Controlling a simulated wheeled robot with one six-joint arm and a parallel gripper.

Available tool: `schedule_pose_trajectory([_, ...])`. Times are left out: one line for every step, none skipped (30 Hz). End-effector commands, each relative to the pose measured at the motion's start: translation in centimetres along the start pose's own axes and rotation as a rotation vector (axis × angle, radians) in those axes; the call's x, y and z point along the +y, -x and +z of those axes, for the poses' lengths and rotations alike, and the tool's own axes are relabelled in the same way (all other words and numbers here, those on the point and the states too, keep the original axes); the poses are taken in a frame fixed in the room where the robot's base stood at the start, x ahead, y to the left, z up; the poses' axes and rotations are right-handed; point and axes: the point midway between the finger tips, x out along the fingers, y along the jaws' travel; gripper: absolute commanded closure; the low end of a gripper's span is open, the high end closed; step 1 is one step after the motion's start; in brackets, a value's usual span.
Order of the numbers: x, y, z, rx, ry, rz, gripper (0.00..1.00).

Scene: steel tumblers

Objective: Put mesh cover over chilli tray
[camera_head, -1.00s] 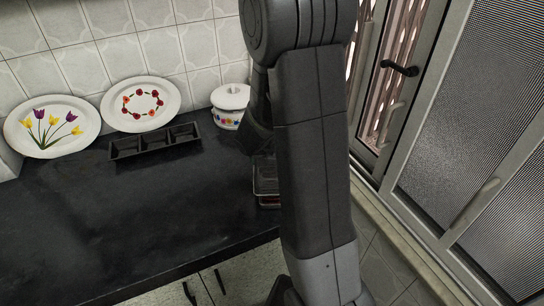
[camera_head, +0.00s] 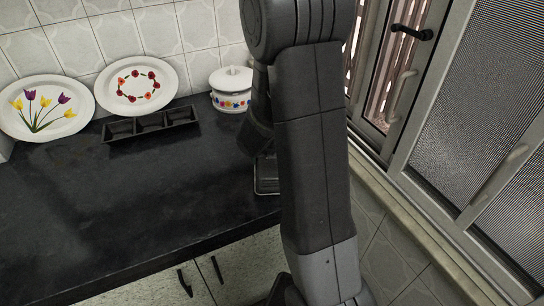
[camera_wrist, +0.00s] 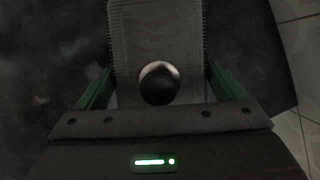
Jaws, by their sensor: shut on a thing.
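The mesh cover (camera_wrist: 130,40) is a grey, finely ribbed rectangular piece with a round dark knob (camera_wrist: 158,84) on top. In the wrist view my gripper (camera_wrist: 160,68) has its green fingers on either side of the cover, shut on it, with the knob between them. In the head view my arm hides the gripper and most of the work spot. A small grey-rimmed rectangular shape (camera_head: 267,188) shows at the arm's left edge, near the counter's front edge. I cannot tell how much of it is cover and how much is chilli tray. No chilli shows now.
The black counter (camera_head: 120,215) is clear across its middle and left. A dark three-part tray (camera_head: 150,124), two flowered plates (camera_head: 135,87) (camera_head: 42,108) and a white lidded pot (camera_head: 231,90) stand along the tiled wall. A window (camera_head: 400,70) is at the right.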

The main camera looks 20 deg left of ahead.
Motion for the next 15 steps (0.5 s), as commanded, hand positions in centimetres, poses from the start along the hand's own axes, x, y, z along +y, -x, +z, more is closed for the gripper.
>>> schedule_pose_trajectory([0.00,-0.03,-0.01,0.000,0.000,0.000,0.34])
schedule_pose_trajectory([0.00,-0.02,0.00,0.000,0.000,0.000,0.34])
schedule_pose_trajectory([0.00,0.00,0.01,0.000,0.000,0.000,0.34])
schedule_pose_trajectory([0.00,0.01,0.01,0.000,0.000,0.000,0.34])
schedule_pose_trajectory([0.00,0.01,0.01,0.000,0.000,0.000,0.34])
schedule_pose_trajectory([0.00,0.01,0.01,0.000,0.000,0.000,0.34])
schedule_pose_trajectory([0.00,0.01,0.01,0.000,0.000,0.000,0.34])
schedule_pose_trajectory([0.00,0.00,0.01,0.000,0.000,0.000,0.34])
schedule_pose_trajectory([0.00,-0.01,0.00,0.000,0.000,0.000,0.34])
schedule_pose_trajectory([0.00,-0.04,-0.01,0.000,0.000,0.000,0.34])
schedule_pose_trajectory([0.00,-0.07,-0.02,0.000,0.000,0.000,0.34])
schedule_pose_trajectory([0.00,-0.13,-0.05,0.000,0.000,0.000,0.34])
schedule_pose_trajectory([0.00,-0.19,-0.07,0.000,0.000,0.000,0.34])
schedule_pose_trajectory([0.00,-0.25,-0.10,0.000,0.000,0.000,0.34])
schedule_pose_trajectory([0.00,-0.35,-0.14,0.000,0.000,0.000,0.34])
